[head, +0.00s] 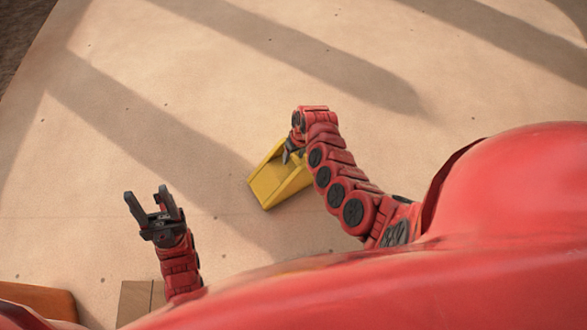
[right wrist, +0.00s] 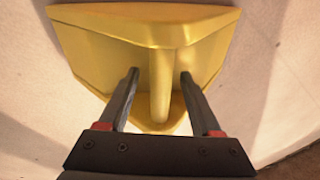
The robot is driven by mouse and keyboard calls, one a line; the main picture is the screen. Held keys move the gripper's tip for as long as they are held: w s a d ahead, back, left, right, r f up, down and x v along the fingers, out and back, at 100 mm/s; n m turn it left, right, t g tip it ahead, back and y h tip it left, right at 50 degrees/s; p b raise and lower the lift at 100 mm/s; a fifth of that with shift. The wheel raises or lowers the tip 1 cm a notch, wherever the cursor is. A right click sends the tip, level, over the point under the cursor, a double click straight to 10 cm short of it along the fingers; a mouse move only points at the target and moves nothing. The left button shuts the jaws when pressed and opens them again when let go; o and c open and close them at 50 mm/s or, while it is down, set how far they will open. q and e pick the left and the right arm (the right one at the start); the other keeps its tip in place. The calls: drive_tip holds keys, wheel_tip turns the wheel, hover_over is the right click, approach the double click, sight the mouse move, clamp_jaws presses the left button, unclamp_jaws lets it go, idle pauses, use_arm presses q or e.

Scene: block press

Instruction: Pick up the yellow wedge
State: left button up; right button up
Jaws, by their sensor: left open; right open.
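The yellow wedge (head: 265,189) lies on the pale floor in the middle of the head view. My right gripper (head: 291,152) is at the wedge, and the arm covers part of the wedge's right side. In the right wrist view the wedge (right wrist: 110,33) fills the upper middle. There my right gripper (right wrist: 159,77) is open, with one finger on each side of the wedge's narrow middle rib. A gap shows between each finger and the rib. My left gripper (head: 147,193) is open and empty, left of the wedge and well apart from it.
A brown block-like thing (head: 134,300) is at the bottom, below my left gripper. An orange thing (head: 45,298) shows in the lower left corner. The pale floor (head: 230,95) above the wedge is clear, crossed only by long shadows.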

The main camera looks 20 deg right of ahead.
drive_tip(key=shift+f, duration=0.15)
clamp_jaws()
idle(0.4)
idle(1.1)
